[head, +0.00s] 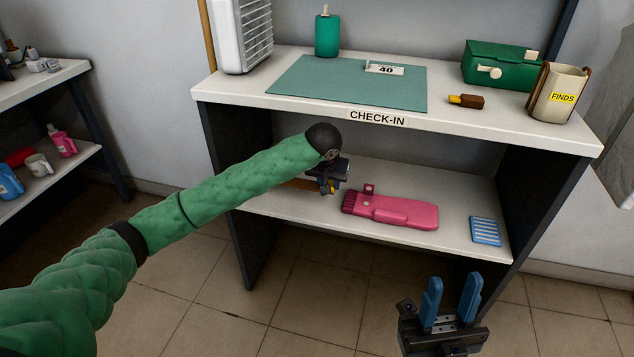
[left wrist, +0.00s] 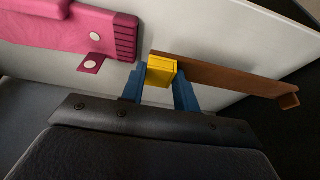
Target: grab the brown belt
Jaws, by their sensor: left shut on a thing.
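The brown belt (left wrist: 225,77) is a flat brown strip with a yellow block (left wrist: 162,70) at one end, on the lower shelf of the check-in desk. In the left wrist view the yellow end sits between the two blue fingers of my left gripper (left wrist: 158,84), which is shut on it. In the head view the left gripper (head: 328,185) reaches under the desktop, and part of the belt (head: 298,184) shows to its left; the rest is hidden. My right gripper (head: 452,298) is open and empty in front of the desk at the lower right.
A pink case (head: 395,211) with a dark ribbed end lies just right of the left gripper on the lower shelf (head: 455,190). A blue striped item (head: 486,231) lies further right. The desktop (head: 500,118) overhangs the left gripper. A side rack (head: 60,165) stands at left.

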